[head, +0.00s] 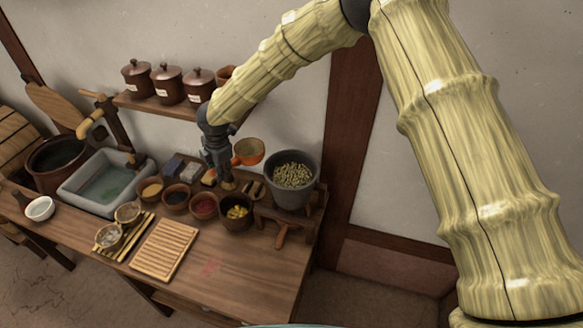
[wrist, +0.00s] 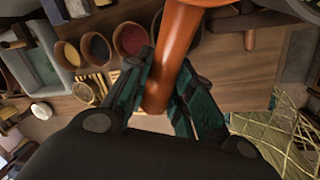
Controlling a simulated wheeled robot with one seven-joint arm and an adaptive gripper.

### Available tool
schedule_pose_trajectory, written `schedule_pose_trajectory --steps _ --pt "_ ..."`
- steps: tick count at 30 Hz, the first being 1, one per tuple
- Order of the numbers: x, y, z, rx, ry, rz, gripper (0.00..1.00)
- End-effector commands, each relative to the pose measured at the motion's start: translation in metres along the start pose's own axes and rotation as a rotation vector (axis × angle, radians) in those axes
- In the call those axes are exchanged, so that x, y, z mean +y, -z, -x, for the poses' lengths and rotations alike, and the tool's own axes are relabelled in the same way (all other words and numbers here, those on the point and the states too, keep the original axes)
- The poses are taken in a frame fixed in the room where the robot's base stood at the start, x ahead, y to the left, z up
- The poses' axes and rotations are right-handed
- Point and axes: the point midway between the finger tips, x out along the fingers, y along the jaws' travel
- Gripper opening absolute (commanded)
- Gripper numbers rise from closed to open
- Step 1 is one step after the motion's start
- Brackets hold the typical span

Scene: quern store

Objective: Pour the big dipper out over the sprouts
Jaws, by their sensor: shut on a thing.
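The big dipper (head: 249,151) has an orange cup and a thick orange handle. My gripper (head: 226,182) is shut on the handle and holds the dipper above the back of the bench. In the wrist view the dipper's handle (wrist: 157,92) runs between the dark teal fingers of my gripper (wrist: 160,80). The sprouts (head: 292,174) are a grey-green heap in a dark grey pot (head: 291,193) at the bench's right end. What is in the cup is not clear.
Several small bowls, one with yellow pieces (head: 237,212), stand in a row left of the pot. A slatted board (head: 165,250), smaller dippers (head: 127,212) and a stone sink (head: 75,195) lie further left. A shelf with lidded jars (head: 168,85) is on the wall. The bench's front right is clear.

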Motion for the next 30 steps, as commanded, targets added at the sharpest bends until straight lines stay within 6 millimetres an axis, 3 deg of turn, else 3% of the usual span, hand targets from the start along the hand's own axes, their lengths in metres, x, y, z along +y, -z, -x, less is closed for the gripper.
schedule_pose_trajectory --steps 30 --pt "-0.036 -0.031 0.063 0.241 -0.416 -0.055 0.0"
